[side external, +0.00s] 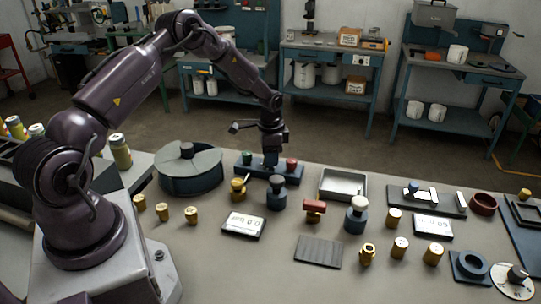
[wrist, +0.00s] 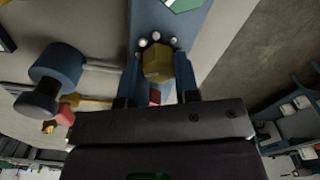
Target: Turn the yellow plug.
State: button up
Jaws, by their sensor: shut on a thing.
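The yellow plug (wrist: 157,62), a hexagonal head, sits on a blue-grey block (wrist: 205,25) in the wrist view. My gripper (wrist: 160,72) is shut on it, one finger on each side. In the side view my gripper (side external: 271,162) points down at the middle of the dark block (side external: 262,176), between a green plug (side external: 247,158) and a red plug (side external: 291,164). The yellow plug is hidden there by my fingers. The green plug also shows at the top edge of the wrist view (wrist: 184,4).
A round grey drum (side external: 190,180) stands left of the block and a metal tray (side external: 343,184) right of it. A dark blue knobbed fitting (side external: 277,195) and a brass valve (side external: 238,190) stand close in front. Several brass pieces and two white-faced meters lie nearer the front.

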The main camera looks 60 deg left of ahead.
jog(key=shift+d+m, duration=0.1)
jog(key=shift+m, duration=2)
jog(key=o, duration=0.9)
jog(key=shift+r, duration=0.1)
notch_tip(320, 180, up, 13)
jog(key=shift+f, duration=0.1)
